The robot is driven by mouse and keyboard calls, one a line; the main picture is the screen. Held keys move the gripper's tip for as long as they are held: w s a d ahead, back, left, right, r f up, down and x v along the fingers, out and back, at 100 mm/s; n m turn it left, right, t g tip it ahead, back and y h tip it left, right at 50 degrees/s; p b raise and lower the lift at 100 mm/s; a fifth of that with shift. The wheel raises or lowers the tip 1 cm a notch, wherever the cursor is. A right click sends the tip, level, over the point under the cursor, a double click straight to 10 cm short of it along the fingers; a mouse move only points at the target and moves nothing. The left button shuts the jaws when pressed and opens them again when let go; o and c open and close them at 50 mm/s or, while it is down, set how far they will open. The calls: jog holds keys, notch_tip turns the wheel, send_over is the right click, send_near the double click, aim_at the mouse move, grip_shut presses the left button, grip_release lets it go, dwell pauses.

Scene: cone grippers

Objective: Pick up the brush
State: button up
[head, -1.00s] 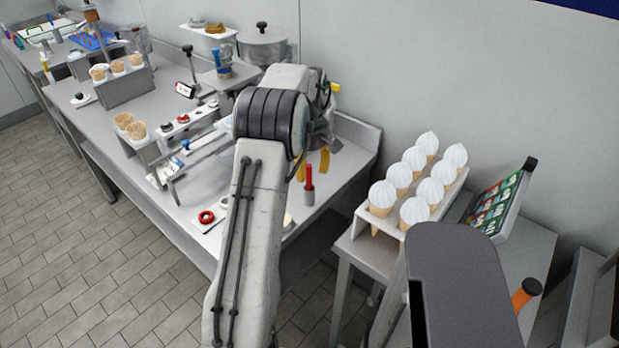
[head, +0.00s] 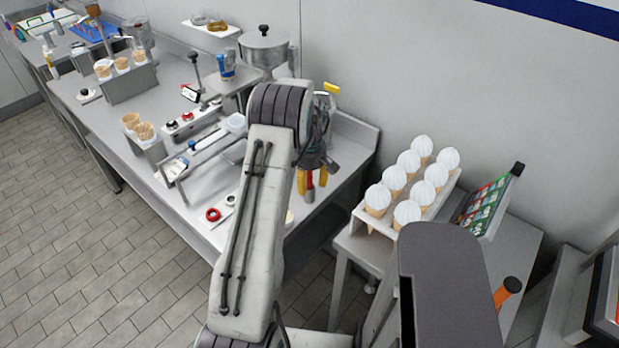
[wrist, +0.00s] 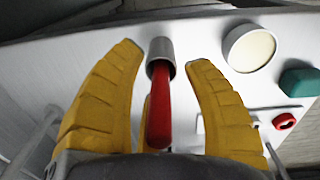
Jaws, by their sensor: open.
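The red-handled brush (head: 309,182) stands in a small grey holder (wrist: 160,54) near the right end of the long counter. The wrist view shows its red handle (wrist: 158,112) pointing back toward my gripper; its lower end is hidden inside the holder. My gripper (head: 312,184) has yellow fingers, open, on either side of the handle. In the wrist view the fingers (wrist: 163,60) stand left and right of the handle with gaps on both sides. Part of a third yellow finger shows behind the handle.
A round cream-topped disc (wrist: 249,48), a green block (wrist: 299,82) and a red ring (wrist: 285,121) lie close to the holder. A rack of white-topped cones (head: 367,228) stands on a separate table to the right. A steel pot (head: 264,50) stands at the back.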

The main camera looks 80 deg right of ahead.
jog(key=shift+o, duration=0.2)
grip_shut()
dwell(0.4)
